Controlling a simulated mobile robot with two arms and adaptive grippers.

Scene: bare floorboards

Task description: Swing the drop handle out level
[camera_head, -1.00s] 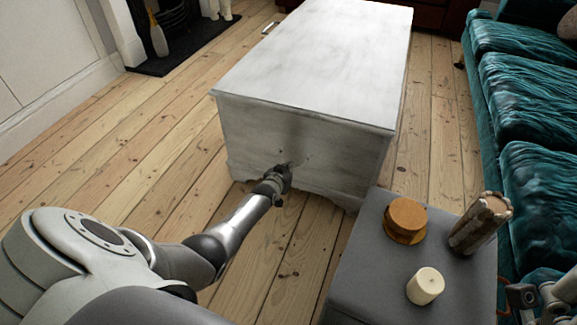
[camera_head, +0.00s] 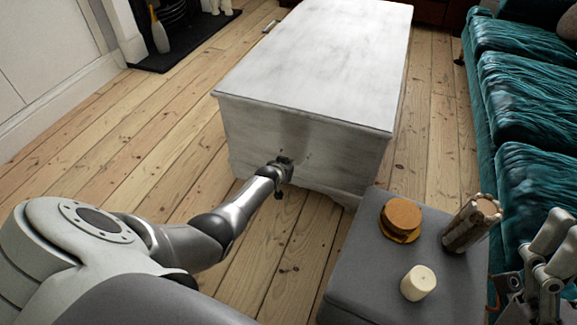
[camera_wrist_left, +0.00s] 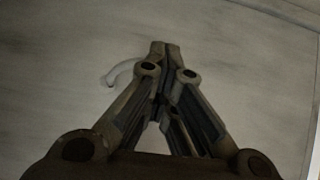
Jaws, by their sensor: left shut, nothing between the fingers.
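A whitewashed wooden chest (camera_head: 310,60) stands on the floorboards, its near end facing me. My left gripper (camera_head: 286,163) is at this end, fingers shut with nothing between them. In the left wrist view the shut fingertips (camera_wrist_left: 164,48) point at the pale panel. The drop handle (camera_wrist_left: 118,70) shows there as a thin, pale curved bar just left of the fingers; part of it is hidden behind them. I cannot tell whether they touch it, nor its exact angle. In the head view my gripper covers that spot. My right gripper (camera_head: 553,250) is partly in view at the right edge, its jaw opening unclear.
A grey stool or table (camera_head: 365,270) stands close on the right, bearing round brown discs (camera_head: 401,217), a cream candle (camera_head: 418,283) and a ribbed brown cylinder (camera_head: 471,222). A teal sofa (camera_head: 520,110) lines the right side. Floor left of the chest is clear.

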